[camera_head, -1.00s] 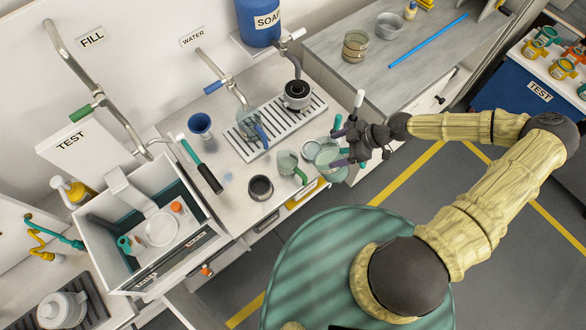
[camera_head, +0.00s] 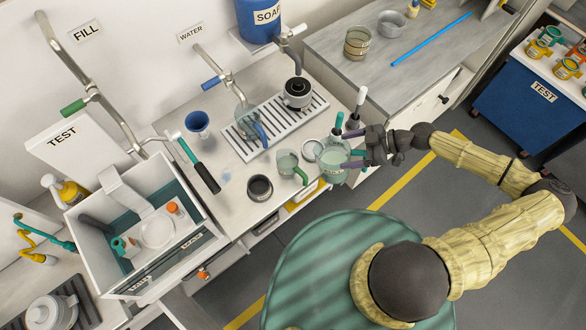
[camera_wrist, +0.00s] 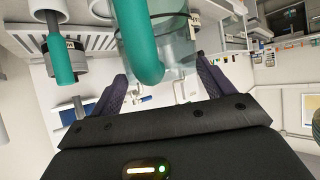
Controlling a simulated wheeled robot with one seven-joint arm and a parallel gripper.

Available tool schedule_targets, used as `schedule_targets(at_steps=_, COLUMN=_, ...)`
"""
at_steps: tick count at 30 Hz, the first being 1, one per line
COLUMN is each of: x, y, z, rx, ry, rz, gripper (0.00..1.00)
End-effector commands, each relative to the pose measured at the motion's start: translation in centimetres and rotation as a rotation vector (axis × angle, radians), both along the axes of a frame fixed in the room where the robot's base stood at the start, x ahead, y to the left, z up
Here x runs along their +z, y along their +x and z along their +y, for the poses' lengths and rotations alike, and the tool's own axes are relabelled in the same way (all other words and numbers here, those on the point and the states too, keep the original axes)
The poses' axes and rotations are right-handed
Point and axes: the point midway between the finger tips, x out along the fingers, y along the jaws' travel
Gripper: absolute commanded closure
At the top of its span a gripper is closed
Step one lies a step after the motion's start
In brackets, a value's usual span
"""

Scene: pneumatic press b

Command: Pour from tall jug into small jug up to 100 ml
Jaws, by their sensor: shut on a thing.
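The tall jug (camera_head: 332,158) is clear glass with a teal handle (camera_wrist: 142,45). It stands out near the counter's front right edge in the head view. My gripper (camera_head: 350,153) is shut on it from the right, with purple fingers on either side of the handle in the wrist view (camera_wrist: 160,88). The jug's mouth faces the head camera; I cannot tell whether its base touches the counter. The small jug (camera_head: 285,161), clear with a green handle, stands on the counter to the left. Its markings and both liquid levels are too small to read.
A pale round vessel (camera_head: 311,149) sits between the jugs. A dark cup (camera_head: 259,187) is left of the small jug. White- and teal-handled tools (camera_head: 359,101) stand close behind my gripper. Another glass jug (camera_head: 247,122) stands at the drain grate (camera_head: 291,122). A grey worktop (camera_head: 350,28) lies behind.

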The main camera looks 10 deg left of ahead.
Motion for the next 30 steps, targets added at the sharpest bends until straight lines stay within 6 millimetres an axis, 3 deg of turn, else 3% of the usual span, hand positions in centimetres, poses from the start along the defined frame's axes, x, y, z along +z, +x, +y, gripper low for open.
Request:
schedule_targets(at_steps=8, x=0.3, y=0.0, z=0.0, rx=0.0, ry=0.0, rz=-0.001, gripper=0.82)
schedule_targets(at_steps=25, x=5.5, y=0.0, z=0.0, rx=0.0, ry=-0.001, rz=-0.001, gripper=0.82)
schedule_targets(at_steps=30, x=6.2, y=0.0, z=0.1, rx=0.0, ry=0.0, rz=0.0, gripper=0.82)
